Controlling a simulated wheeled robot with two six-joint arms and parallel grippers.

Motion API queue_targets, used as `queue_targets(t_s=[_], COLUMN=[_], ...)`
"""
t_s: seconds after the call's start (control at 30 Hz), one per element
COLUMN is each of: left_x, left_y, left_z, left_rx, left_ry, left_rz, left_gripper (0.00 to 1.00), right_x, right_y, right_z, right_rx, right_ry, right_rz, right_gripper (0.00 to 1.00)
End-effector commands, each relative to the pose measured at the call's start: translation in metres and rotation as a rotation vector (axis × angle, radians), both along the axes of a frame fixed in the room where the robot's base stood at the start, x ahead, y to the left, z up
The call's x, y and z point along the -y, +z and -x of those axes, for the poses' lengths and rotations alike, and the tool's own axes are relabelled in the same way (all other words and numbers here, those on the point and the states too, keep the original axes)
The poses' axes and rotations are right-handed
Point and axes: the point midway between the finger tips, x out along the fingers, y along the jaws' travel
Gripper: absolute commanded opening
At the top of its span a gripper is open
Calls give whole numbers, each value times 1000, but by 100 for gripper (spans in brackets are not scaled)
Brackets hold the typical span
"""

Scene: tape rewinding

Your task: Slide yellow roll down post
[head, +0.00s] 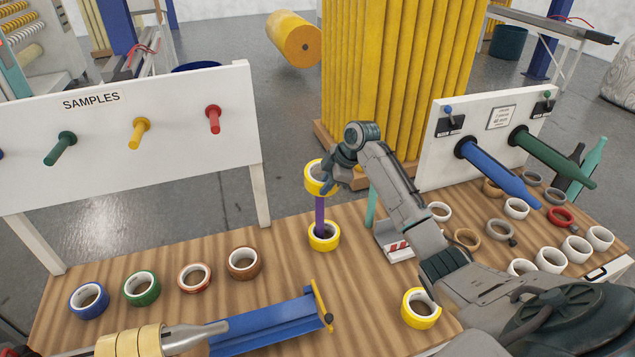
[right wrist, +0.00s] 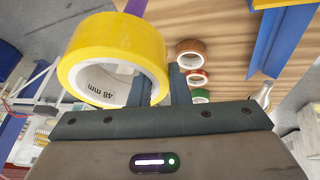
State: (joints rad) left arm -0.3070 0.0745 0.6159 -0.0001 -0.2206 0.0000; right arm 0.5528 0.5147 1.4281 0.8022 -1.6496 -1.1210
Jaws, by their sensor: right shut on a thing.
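A purple post (head: 320,213) stands upright on the wooden table. A yellow roll with a white core (head: 314,182) is at its upper end, and another yellow roll (head: 324,236) sits around its foot. My right gripper (head: 329,178) is shut on the wall of the upper roll. In the right wrist view, the held roll (right wrist: 122,42) shows "48 mm" inside its core, with the finger tips (right wrist: 163,86) at its edge. The post's top is hidden, so I cannot tell how far the roll is over it. My left gripper is not in view.
A third yellow roll (head: 419,308) lies near my right forearm. Blue, green, red and brown rolls (head: 243,263) line the table's left part. A blue trough (head: 265,328) lies in front. White and brown rolls (head: 467,239) and a board with blue and green rods (head: 497,172) are at right.

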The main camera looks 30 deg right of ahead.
Motion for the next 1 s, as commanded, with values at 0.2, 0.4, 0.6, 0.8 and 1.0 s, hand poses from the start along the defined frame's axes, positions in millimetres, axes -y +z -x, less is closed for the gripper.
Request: queue_targets(t_s=[0.2, 0.4, 0.6, 0.8, 1.0], left_x=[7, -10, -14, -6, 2], left_y=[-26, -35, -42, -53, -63], left_z=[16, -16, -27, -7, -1], left_rx=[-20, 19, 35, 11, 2], left_ry=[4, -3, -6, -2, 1], left_rz=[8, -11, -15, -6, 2], left_gripper=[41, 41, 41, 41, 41], right_x=[-1, -1, -1, -1, -1], right_y=[-27, -45, -65, -85, -105], right_z=[0, 0, -1, -1, -1], right_rx=[0, 0, 1, 0, 1], right_ry=[0, 1, 1, -1, 1], right_rz=[-1, -1, -1, -1, -1], right_gripper=[0, 0, 0, 0, 0])
